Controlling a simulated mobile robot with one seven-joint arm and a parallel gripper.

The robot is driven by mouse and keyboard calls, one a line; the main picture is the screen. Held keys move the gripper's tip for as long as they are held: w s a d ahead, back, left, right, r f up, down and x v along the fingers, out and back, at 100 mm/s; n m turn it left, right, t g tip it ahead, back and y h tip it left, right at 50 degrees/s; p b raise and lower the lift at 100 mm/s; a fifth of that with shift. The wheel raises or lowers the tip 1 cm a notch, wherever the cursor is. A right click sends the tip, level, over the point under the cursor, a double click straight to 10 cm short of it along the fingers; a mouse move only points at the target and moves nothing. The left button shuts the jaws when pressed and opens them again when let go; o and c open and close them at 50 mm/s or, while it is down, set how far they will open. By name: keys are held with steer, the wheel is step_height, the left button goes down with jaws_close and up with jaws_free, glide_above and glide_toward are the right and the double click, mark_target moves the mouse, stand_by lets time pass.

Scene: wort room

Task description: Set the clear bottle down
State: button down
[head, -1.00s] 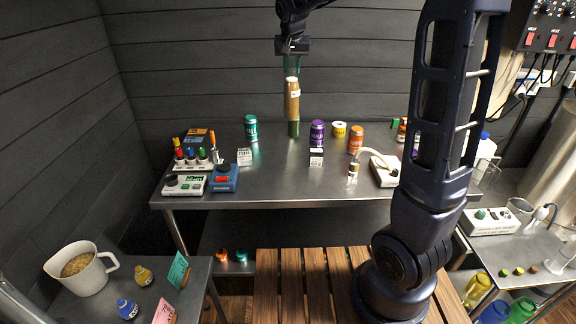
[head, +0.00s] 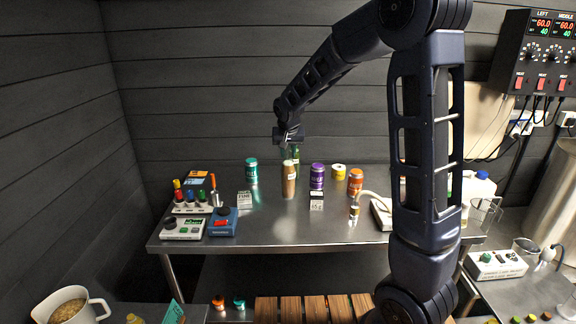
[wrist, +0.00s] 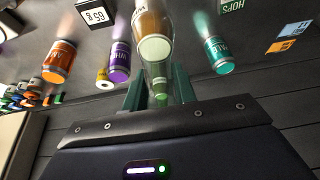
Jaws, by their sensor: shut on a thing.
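The clear bottle (head: 289,181) is upright and holds amber-brown contents; its upper part is see-through. My gripper (head: 290,150) is shut on this upper part from above. In the wrist view the clear bottle (wrist: 153,32) stands between the teal fingers of my gripper (wrist: 158,92). Its base appears at the level of the steel table (head: 262,226); I cannot tell whether it touches.
A purple can (head: 317,177), an orange can (head: 355,182) and a small label stand (head: 316,201) are to the right. A teal can (head: 251,171) and a blue device (head: 223,222) are to the left. The table's front middle is clear.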

mark_target(288, 164)
steer(key=shift+f, duration=2.7)
steer(key=c, duration=1.1)
jaws_free()
steer(key=v, duration=1.2)
steer(key=s+d+r, duration=0.3)
steer(key=s+d, duration=0.3)
steer(key=d, duration=0.2)
steer(key=s+d+r, duration=0.2)
steer(key=s+d, duration=0.3)
steer(key=d, duration=0.3)
steer(key=s+d, duration=0.3)
steer(key=s, duration=0.2)
steer(key=s+d+f, duration=0.1)
steer(key=s+d, duration=0.2)
steer(key=s, duration=0.3)
steer(key=s+d, duration=0.3)
steer(key=s, duration=0.3)
steer(key=shift+s+f, duration=0.15)
steer(key=shift+f, duration=0.15)
